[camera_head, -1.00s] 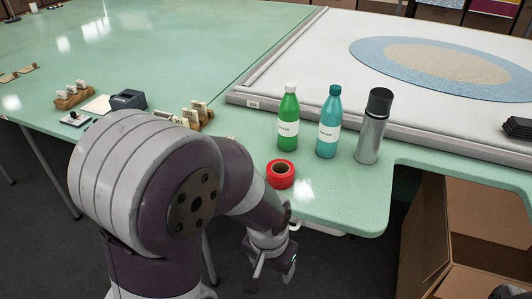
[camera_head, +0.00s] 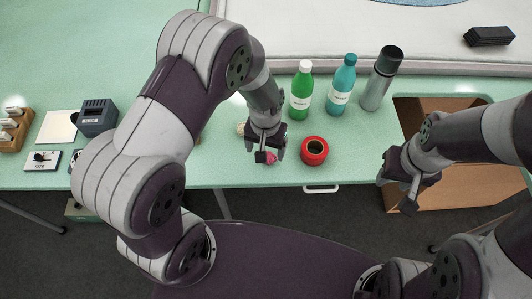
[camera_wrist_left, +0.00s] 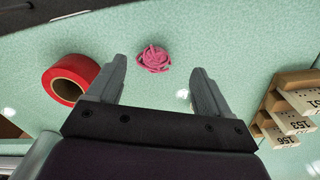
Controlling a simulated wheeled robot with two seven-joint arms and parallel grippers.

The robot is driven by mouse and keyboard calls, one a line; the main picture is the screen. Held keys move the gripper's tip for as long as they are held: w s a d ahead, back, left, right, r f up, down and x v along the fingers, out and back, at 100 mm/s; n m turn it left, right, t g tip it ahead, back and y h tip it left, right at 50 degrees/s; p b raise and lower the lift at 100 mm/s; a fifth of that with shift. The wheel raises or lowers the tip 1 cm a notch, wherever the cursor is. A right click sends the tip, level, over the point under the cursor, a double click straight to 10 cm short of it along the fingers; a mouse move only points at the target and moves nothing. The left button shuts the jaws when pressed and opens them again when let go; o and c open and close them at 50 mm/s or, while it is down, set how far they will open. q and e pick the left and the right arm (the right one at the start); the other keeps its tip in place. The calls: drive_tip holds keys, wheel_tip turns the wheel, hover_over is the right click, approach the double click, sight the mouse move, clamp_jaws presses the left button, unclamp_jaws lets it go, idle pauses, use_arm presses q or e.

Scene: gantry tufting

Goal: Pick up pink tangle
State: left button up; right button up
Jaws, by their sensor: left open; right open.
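The pink tangle (camera_wrist_left: 153,58) is a small coil of pink strand lying on the pale green tabletop in the left wrist view. It sits just beyond and between my left gripper's two fingertips (camera_wrist_left: 158,74), apart from both. In the head view, a bit of the pink tangle (camera_head: 271,157) shows by the left gripper (camera_head: 266,152), which partly hides it. The left gripper is open and empty above the table near the front edge. My right gripper (camera_head: 406,190) is open and empty, off to the right over the open box.
A red tape roll (camera_head: 314,151) stands close right of the left gripper. Behind it are a green bottle (camera_head: 301,92), a teal bottle (camera_head: 341,86) and a grey flask (camera_head: 382,78). Numbered wooden card holders (camera_wrist_left: 291,108) lie at the wrist view's right. A cardboard box (camera_head: 470,190) stands right.

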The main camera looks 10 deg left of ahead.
sight(268, 156)
use_arm(q)
drive_tip(key=f, duration=0.2)
drive_tip(key=d+f, duration=0.1)
drive_tip(key=f, duration=0.1)
drive_tip(key=shift+f, duration=0.1)
drive_tip(key=shift+a+f, duration=0.1)
drive_tip(key=shift+a, duration=0.15)
drive_tip(key=shift+c, duration=0.6)
drive_tip(key=c, duration=1)
use_arm(e)
drive_tip(key=shift+d+r, duration=0.15)
drive_tip(key=shift+d, duration=0.3)
